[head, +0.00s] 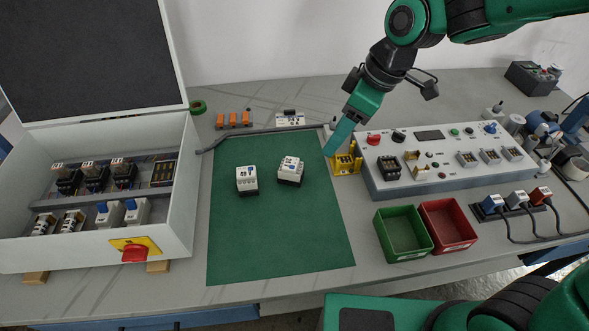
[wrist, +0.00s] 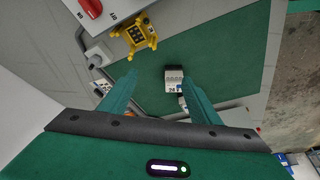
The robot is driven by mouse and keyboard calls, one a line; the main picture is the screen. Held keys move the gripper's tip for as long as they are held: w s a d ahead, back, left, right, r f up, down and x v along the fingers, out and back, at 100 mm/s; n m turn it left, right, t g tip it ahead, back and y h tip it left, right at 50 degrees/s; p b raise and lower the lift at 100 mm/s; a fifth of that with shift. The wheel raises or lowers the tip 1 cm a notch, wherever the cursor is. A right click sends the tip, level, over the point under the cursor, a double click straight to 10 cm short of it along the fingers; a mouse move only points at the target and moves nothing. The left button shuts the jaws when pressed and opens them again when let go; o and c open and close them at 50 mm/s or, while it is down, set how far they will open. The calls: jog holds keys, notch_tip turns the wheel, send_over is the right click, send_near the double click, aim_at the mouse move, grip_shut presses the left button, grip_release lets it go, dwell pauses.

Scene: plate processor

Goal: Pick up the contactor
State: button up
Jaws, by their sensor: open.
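Two small white-and-black boxed devices lie on the green mat (head: 280,235), a left one (head: 247,180) and a right one (head: 290,170). Both look like contactors; I cannot tell which one is meant. My gripper (head: 329,152) is up at the mat's back right corner, beside the yellow holder (head: 346,162), apart from both devices. In the wrist view my open gripper (wrist: 159,78) has empty jaws. One white-and-black device (wrist: 174,74) shows beyond the tips, close to the right finger in the picture. Another is partly hidden behind that finger.
A grey control panel (head: 440,187) stands right of the mat, with green (head: 420,252) and red (head: 468,243) bins in front. An open white cabinet (head: 180,215) stands at left. The mat's front is clear.

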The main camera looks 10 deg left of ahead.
jog(key=n, duration=0.2)
send_near(292, 162)
jog(key=shift+g+y, duration=0.3)
jog(key=x, duration=0.4)
jog(key=shift+w+d+f, duration=0.2)
jog(key=shift+w+f, duration=0.1)
jog(key=shift+f, duration=0.15)
jog(key=shift+x, duration=3.05)
jog(key=shift+s+a, duration=0.1)
jog(key=shift+c, duration=0.6)
jog(key=c, duration=1.2)
jog(key=shift+r, duration=5.05)
jog(key=shift+c, duration=0.2)
